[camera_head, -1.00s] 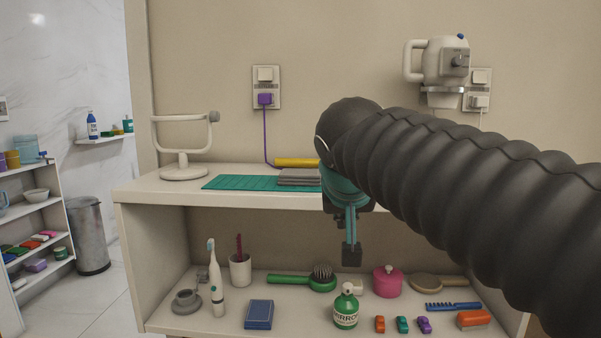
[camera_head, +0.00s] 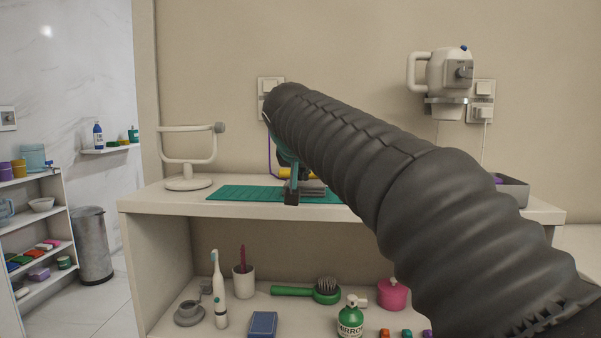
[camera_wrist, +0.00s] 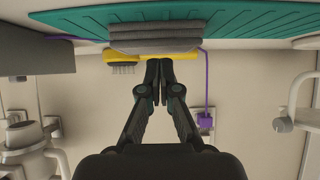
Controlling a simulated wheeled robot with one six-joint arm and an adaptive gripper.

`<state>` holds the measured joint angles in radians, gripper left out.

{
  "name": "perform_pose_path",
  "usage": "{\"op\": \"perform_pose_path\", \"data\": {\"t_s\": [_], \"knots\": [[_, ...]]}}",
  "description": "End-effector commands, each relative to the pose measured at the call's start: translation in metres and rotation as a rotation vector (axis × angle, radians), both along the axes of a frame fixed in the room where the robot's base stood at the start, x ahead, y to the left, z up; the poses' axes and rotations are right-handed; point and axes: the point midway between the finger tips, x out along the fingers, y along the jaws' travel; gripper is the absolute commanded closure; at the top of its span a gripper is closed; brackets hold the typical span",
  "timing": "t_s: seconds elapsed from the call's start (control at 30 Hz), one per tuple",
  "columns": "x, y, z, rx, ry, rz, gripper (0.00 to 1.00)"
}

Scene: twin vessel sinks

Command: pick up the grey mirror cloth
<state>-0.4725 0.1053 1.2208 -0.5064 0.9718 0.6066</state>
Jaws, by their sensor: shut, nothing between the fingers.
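The grey mirror cloth (camera_head: 314,188) is a folded stack lying on the teal mat (camera_head: 240,193) on the upper shelf. My arm partly hides it in the head view. In the wrist view the cloth (camera_wrist: 155,38) is at the upper middle, with the teal mat (camera_wrist: 240,18) behind it. My gripper (camera_head: 291,197) is in front of the cloth's left part in the head view. In the wrist view my gripper (camera_wrist: 160,66) has its fingertips together and empty, appearing just below the cloth and the yellow brush. Whether they touch the cloth cannot be told.
A yellow-handled brush (camera_wrist: 150,56) lies beside the cloth. A purple cord (camera_wrist: 207,85) runs nearby to a wall socket. A white stand (camera_head: 188,182) is at the shelf's left. The lower shelf holds a green hairbrush (camera_head: 325,290) and several other toiletries.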

Motion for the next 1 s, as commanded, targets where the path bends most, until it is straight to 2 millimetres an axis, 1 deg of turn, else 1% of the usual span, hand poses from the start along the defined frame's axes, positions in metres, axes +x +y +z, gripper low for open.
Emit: {"op": "perform_pose_path", "data": {"t_s": [0.03, 0.2, 0.33, 0.8, 0.87, 1.0], "knots": [[0.01, -0.001, 0.001, -0.001, 0.001, -0.003, 1.0], [0.032, -0.002, 0.001, 0.0, 0.001, -0.002, 1.0], [0.03, -0.001, -0.015, -0.001, 0.001, 0.001, 1.0], [0.029, -0.001, -0.022, -0.003, 0.012, -0.001, 1.0], [0.024, 0.0, -0.024, -0.003, 0.012, 0.0, 1.0], [0.0, 0.001, -0.026, -0.001, 0.011, 0.001, 1.0]]}}
